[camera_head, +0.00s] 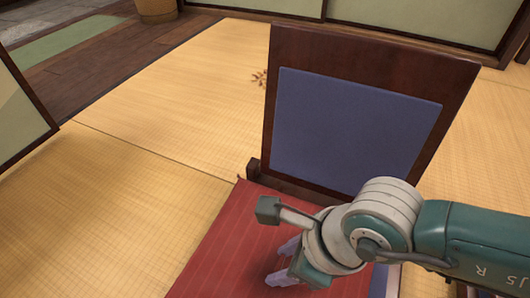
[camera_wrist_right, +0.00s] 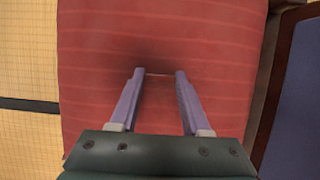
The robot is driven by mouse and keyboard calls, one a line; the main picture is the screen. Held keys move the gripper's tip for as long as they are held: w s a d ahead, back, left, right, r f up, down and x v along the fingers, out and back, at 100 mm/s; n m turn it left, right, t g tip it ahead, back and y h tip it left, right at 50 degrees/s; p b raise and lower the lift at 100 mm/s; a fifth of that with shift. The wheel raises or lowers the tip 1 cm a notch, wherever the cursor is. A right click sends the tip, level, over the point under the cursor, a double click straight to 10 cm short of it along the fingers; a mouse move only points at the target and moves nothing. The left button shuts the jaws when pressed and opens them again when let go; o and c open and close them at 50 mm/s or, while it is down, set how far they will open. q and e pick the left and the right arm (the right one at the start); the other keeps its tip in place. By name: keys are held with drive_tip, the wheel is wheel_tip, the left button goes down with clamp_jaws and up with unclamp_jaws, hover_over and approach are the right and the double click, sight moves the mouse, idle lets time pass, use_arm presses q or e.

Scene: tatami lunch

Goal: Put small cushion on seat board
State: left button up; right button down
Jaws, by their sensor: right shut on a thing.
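The small cushion (camera_head: 222,243) is red with thin pale stripes; in the head view it lies at the foot of a dark wooden chair back, and it fills the middle of the right wrist view (camera_wrist_right: 160,35). My right gripper (camera_head: 284,274) points down at the cushion and is shut on it, its two purple fingers (camera_wrist_right: 158,73) apart with red fabric between them. The seat board (camera_head: 290,190) shows only as a dark wooden strip below the back; the cushion and my arm hide the rest. I cannot tell whether the cushion rests on it. My left gripper is not in view.
The chair back (camera_head: 355,125) stands upright with a blue panel, close beyond the cushion. Yellow tatami (camera_head: 130,200) lies clear to the left. A screen panel (camera_head: 20,115) stands at the left edge, and a basket (camera_head: 156,10) is far off.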

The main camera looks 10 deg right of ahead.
drive_tip(key=shift+r, duration=0.15)
drive_tip(key=shift+c, duration=1.8)
unclamp_jaws()
